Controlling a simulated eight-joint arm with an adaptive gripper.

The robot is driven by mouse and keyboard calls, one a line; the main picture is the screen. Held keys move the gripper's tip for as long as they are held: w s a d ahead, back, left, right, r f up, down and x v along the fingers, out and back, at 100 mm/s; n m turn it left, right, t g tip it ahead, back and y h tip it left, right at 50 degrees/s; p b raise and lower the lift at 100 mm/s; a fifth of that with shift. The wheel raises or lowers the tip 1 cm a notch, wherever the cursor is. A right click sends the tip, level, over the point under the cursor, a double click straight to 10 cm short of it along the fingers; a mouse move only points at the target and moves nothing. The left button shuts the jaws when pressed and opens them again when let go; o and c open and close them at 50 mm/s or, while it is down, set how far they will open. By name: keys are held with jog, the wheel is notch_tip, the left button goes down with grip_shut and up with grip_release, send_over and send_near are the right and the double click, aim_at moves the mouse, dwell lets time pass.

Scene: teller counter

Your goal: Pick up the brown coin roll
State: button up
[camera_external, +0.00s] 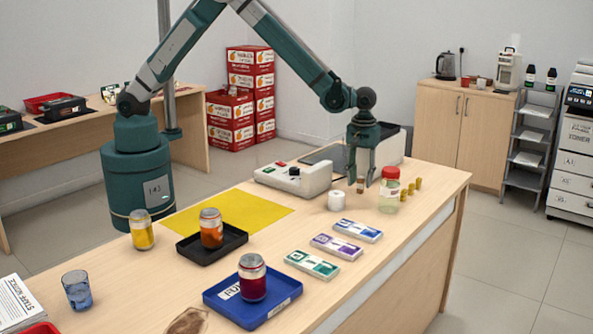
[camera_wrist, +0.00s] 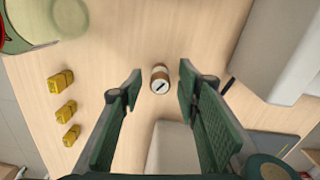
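The brown coin roll (camera_external: 360,188) stands upright on the counter, small and cylindrical. In the wrist view the brown coin roll (camera_wrist: 160,80) shows a pale top with a dark mark, in the gap beyond my fingertips. My gripper (camera_external: 361,180) points down over it. In the wrist view my gripper (camera_wrist: 160,84) is open, with one finger on each side of the gap and clear space between each finger and the roll. Nothing is held.
A jar with a red lid (camera_external: 389,190) stands close to the right of my gripper. Several small yellow pieces (camera_external: 411,187) lie beyond it. A white roll (camera_external: 336,200) and a grey-white machine (camera_external: 310,180) are on the left. Coloured boxes (camera_external: 337,246) lie in front.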

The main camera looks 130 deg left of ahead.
jog(key=shift+f, duration=1.05)
jog(key=shift+c, duration=0.6)
jog(key=c, duration=0.9)
